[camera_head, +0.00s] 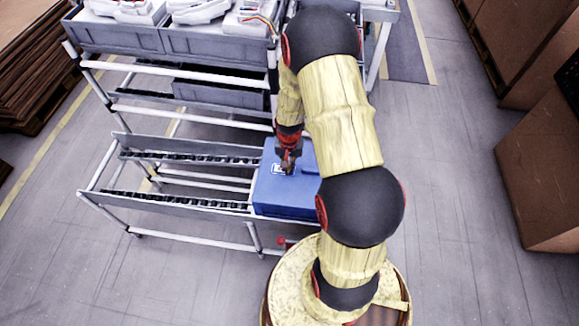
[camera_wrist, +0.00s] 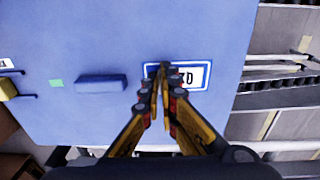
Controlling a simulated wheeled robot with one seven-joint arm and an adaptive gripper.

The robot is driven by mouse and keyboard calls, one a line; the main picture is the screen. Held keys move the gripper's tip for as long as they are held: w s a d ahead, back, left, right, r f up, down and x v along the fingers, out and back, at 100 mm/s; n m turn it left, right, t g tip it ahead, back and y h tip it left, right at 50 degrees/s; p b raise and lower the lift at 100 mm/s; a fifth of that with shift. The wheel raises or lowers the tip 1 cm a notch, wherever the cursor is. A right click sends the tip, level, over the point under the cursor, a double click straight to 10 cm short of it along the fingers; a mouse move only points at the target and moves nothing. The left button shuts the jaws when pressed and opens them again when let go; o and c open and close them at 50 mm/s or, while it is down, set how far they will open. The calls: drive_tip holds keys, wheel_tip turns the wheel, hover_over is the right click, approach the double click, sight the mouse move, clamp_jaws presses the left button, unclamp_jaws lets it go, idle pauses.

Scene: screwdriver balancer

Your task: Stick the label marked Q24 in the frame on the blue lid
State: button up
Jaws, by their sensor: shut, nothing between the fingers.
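The blue lid (camera_head: 285,200) lies on the right end of the low rack; it fills much of the wrist view (camera_wrist: 100,125). A white-outlined frame (camera_wrist: 208,78) is on the lid, with a white label (camera_wrist: 198,77) inside it. My fingers cover the left part of its text; the visible end looks like a "D" or "0", and I cannot read Q24. My gripper (camera_wrist: 161,72) is shut and empty, its tips over the frame; I cannot tell whether they touch. It also shows above the lid in the head view (camera_head: 288,168).
A dark blue raised handle (camera_wrist: 101,84) and a green patch (camera_wrist: 56,83) are on the lid. Another white marking (camera_wrist: 6,65) shows at the left edge. The roller rack (camera_head: 180,158) left of the lid is empty. Grey bins (camera_head: 115,35) stand on the rack behind.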

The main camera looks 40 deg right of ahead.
drive_tip(key=shift+o, duration=1.2)
drive_tip(key=shift+f, duration=0.1)
drive_tip(key=o, duration=0.4)
drive_tip(key=shift+c, duration=0.2)
wheel_tip(320, 180, up, 12)
drive_tip(key=shift+s+a, duration=0.2)
drive_tip(key=s+a+r+n+t, duration=0.1)
drive_tip(key=s+a+r+n, duration=0.2)
drive_tip(key=a+r, duration=0.4)
drive_tip(key=s+a+r+n+t, duration=0.2)
drive_tip(key=s+a+r, duration=0.4)
drive_tip(key=r, duration=0.6)
drive_tip(key=s+a+r+n+t, duration=0.2)
drive_tip(key=s+a+r+n, duration=0.2)
drive_tip(key=a+r, duration=0.3)
wheel_tip(320, 180, up, 3)
drive_tip(key=shift+s+a+f+n, duration=0.1)
drive_tip(key=shift+s+a+n, duration=0.25)
drive_tip(key=shift+s, duration=0.1)
